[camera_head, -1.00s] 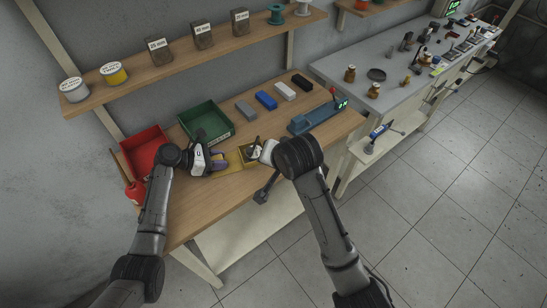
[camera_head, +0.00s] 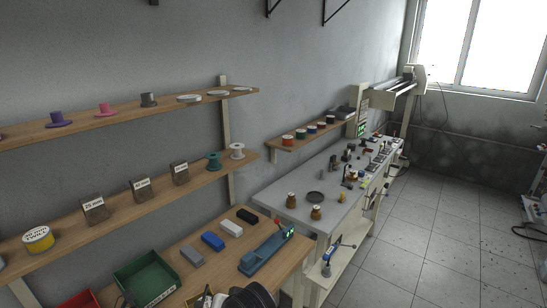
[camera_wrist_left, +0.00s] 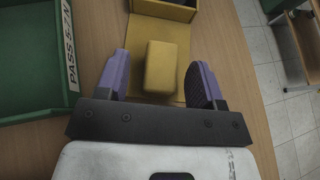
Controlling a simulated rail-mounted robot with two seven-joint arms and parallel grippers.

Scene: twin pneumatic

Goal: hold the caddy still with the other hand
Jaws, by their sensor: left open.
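In the left wrist view, my left gripper (camera_wrist_left: 160,70) is open, its purple fingers on either side of a yellow block (camera_wrist_left: 160,66). I cannot tell whether the fingers touch it. The block stands on a flat yellow plate (camera_wrist_left: 177,30); a yellow open-topped box (camera_wrist_left: 168,10), apparently the caddy, is at the plate's far end, cut off by the frame. In the head view, only a sliver of this box (camera_head: 205,299) shows at the bottom edge. Beside it are a white part of my right gripper (camera_head: 219,300) and the dark right wrist; its fingers are hidden.
Grey (camera_head: 193,256), blue (camera_head: 213,240), white (camera_head: 231,228) and black (camera_head: 247,215) blocks line the bench back. A blue fixture (camera_head: 265,254) stands to the right.

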